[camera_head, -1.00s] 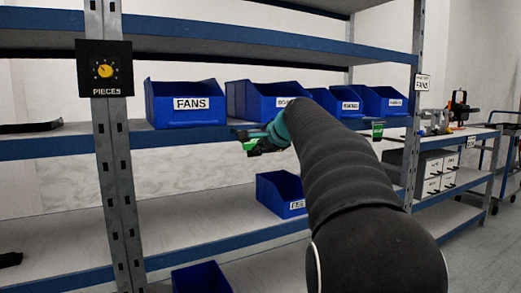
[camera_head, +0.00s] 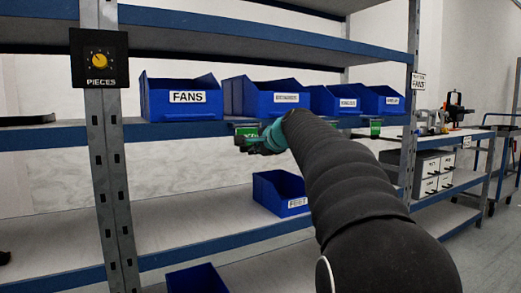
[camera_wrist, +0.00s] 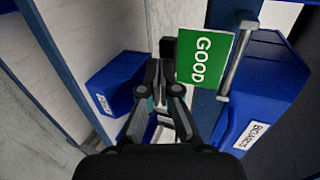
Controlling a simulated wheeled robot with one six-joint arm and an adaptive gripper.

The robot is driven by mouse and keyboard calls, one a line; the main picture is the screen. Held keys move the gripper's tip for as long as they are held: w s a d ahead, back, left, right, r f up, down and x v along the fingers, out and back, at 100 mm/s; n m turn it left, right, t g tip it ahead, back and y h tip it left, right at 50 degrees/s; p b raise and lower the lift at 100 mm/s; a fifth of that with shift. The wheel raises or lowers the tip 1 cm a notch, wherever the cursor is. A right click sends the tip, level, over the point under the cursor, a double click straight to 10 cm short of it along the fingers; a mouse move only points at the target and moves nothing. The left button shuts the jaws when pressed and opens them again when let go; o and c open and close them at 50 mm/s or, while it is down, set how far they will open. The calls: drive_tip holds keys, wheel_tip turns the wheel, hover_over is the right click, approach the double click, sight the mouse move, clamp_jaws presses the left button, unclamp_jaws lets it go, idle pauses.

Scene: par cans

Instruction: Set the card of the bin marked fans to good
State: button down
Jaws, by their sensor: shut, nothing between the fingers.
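The blue bin marked FANS (camera_head: 187,97) stands at the left of the middle shelf in the head view. A green card (camera_head: 246,131) shows at the shelf edge, right of that bin and below the bin beside it. In the wrist view the green card (camera_wrist: 205,57) reads GOOD and sits beside a grey rod. My gripper (camera_head: 250,147) is just below the card in the head view. In the wrist view my gripper (camera_wrist: 160,68) is shut and empty, its tips left of the card. I cannot tell whether they touch it. No card shows directly under the FANS bin.
More blue bins (camera_head: 279,98) line the shelf to the right, with another green card (camera_head: 375,127) there. A blue bin marked FEET (camera_head: 298,203) stands on the shelf below. An upright post (camera_head: 112,190) carries a PIECES dial (camera_head: 99,58). A FANS sign (camera_head: 418,80) hangs on the right post.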

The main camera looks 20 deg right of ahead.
drive_tip(key=shift+w+a+f, duration=0.1)
drive_tip(key=shift+w+f, duration=0.25)
drive_tip(key=shift+w, duration=0.25)
idle(0.3)
drive_tip(key=shift+r+p, duration=0.1)
drive_tip(key=shift+p, duration=0.25)
drive_tip(key=s+d+r+b, duration=0.1)
drive_tip(key=s, duration=1.2)
drive_tip(key=shift+s+d+r, duration=0.15)
drive_tip(key=shift+s+d, duration=0.15)
drive_tip(key=shift+s, duration=0.1)
